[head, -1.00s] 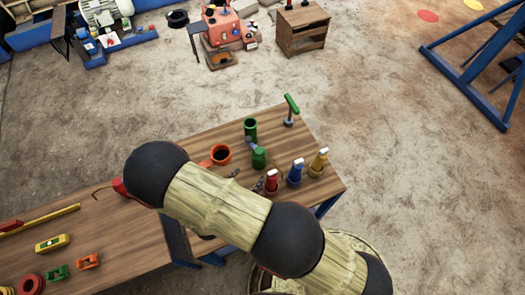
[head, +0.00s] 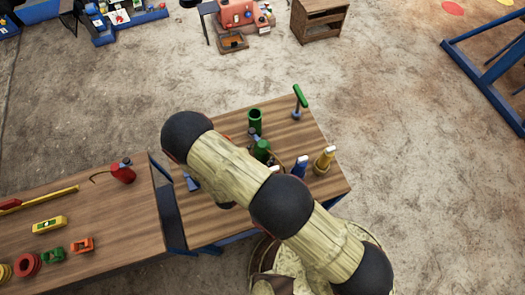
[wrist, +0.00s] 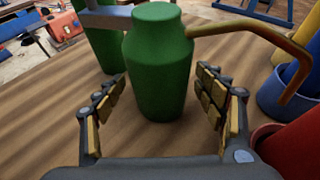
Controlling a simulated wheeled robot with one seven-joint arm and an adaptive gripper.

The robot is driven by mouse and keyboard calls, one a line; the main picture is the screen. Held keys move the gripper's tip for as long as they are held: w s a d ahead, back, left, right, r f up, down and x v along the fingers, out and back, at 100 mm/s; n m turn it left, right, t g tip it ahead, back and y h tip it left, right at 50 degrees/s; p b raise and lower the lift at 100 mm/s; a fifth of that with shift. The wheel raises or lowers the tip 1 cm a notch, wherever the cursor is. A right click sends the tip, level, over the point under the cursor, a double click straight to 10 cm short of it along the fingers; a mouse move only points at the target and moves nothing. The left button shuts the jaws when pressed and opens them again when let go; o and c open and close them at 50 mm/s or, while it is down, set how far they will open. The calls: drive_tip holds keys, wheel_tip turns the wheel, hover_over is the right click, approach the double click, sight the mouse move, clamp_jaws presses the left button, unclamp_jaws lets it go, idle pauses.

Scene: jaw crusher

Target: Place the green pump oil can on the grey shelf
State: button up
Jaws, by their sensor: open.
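The green pump oil can (wrist: 158,75) stands upright on the wooden table, with a brass spout reaching right and a grey lever reaching left. In the head view the can (head: 262,148) is partly hidden by my arm. My gripper (wrist: 163,88) is open, with one padded finger on each side of the can's lower body. I see no clear grip on it.
An open green cylinder (head: 255,120) stands close behind the can. Blue (head: 299,166) and yellow (head: 325,160) containers stand to its right. A red oil can (head: 122,173) is on the left table. A wooden cabinet (head: 318,18) stands far back. The floor between is clear.

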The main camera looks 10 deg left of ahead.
drive_tip(key=shift+w+d+f, duration=0.25)
drive_tip(key=shift+w, duration=0.35)
drive_tip(key=shift+c, duration=0.2)
drive_tip(key=c, duration=1.5)
drive_tip(key=shift+c, duration=0.7)
drive_tip(key=shift+r, duration=0.15)
